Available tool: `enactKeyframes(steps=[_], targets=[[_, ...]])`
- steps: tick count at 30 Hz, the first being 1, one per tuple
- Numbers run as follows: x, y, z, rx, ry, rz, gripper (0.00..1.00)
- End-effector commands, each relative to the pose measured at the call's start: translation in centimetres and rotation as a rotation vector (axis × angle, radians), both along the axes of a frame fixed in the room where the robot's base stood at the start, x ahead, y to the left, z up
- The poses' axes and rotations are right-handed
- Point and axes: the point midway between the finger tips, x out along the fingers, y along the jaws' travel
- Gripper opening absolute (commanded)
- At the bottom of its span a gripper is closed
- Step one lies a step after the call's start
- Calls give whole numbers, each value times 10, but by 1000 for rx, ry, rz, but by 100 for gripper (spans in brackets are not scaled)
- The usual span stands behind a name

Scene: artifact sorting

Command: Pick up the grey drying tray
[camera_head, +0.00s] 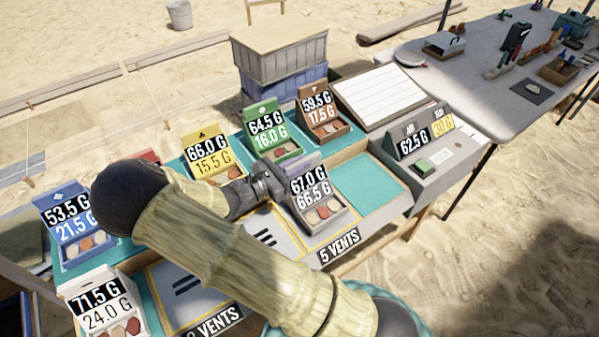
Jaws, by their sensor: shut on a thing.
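The grey drying tray (322,220) is right of the middle, with the readings 67.0 G and 66.5 G on its upright back panel and several reddish and pale sherds inside. My gripper (276,186) reaches it from the left and is shut on it at its left side. My forearm covers part of the bench left of the tray. The tray is upright over the board marked 5 VENTS (338,246). I cannot tell whether its base touches that board.
Blue (70,228), white (103,303), yellow (205,153), green (266,127) and brown (322,112) trays stand around. A red one is mostly hidden. A scale (425,150) reads 62.5 G. Bare teal mat (367,183) lies right of the grey tray. Stacked crates (280,62) stand behind.

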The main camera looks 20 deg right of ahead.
Motion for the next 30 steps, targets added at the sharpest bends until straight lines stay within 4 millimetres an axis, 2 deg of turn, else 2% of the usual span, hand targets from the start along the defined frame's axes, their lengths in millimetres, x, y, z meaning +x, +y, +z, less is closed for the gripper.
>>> enactKeyframes(steps=[6, 12, 16, 30], targets=[[0, 0, 45, 2, -5, 0, 0], [0, 0, 74, 0, -3, 0, 0], [0, 0, 80, -2, -1, -1, 0], [0, 0, 80, -2, -1, -1, 0]])
